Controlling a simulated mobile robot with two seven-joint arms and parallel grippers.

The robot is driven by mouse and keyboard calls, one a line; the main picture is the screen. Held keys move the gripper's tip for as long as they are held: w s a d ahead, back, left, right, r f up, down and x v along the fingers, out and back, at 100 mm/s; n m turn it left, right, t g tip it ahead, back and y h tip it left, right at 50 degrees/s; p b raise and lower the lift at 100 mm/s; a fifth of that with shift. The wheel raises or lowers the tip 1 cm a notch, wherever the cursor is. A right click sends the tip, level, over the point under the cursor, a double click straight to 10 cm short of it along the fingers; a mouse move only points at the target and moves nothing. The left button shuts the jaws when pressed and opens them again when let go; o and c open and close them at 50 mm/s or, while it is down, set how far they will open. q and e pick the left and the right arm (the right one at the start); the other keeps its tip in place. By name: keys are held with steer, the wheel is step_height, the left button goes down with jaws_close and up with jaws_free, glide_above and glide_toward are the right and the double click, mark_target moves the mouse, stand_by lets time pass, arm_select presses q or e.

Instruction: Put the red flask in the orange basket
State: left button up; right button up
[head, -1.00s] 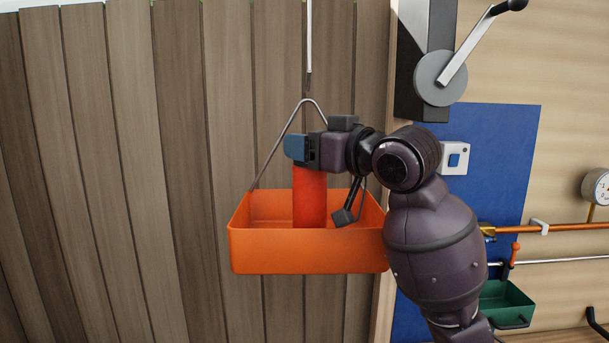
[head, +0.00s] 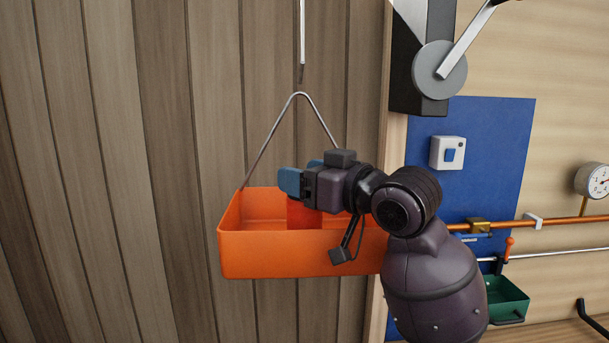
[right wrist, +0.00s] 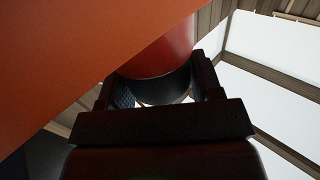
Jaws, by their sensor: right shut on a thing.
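The orange basket (head: 290,255) hangs from a metal wire handle in front of the plank wall in the head view. The red flask (head: 303,216) is inside the basket's outline, its lower part hidden behind the front wall. My right gripper (head: 303,181) is shut on the flask near its top, at about the height of the basket's rim. In the right wrist view the red flask (right wrist: 165,52) shows with a dark end between the fingers (right wrist: 163,92), beside the large orange basket wall (right wrist: 70,60). Whether the flask touches the basket floor is hidden. My left gripper is not in view.
A grey crank winch (head: 438,70) is mounted above right of the basket. A blue panel with a white switch (head: 447,152), a copper pipe (head: 550,221), a gauge (head: 595,181) and a green bin (head: 506,300) are to the right. The plank wall at left is clear.

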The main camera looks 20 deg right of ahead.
steer(key=o, duration=1)
steer(key=shift+f, duration=0.2)
steer(key=shift+c, duration=0.2)
steer(key=o, duration=0.5)
steer(key=shift+c, duration=0.2)
steer(key=shift+r, duration=0.1)
steer(key=shift+r, duration=0.15)
arm_select(q)
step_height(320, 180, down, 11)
steer(key=b, duration=1.1)
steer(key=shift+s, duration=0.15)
arm_select(e)
steer(key=v, duration=1.2)
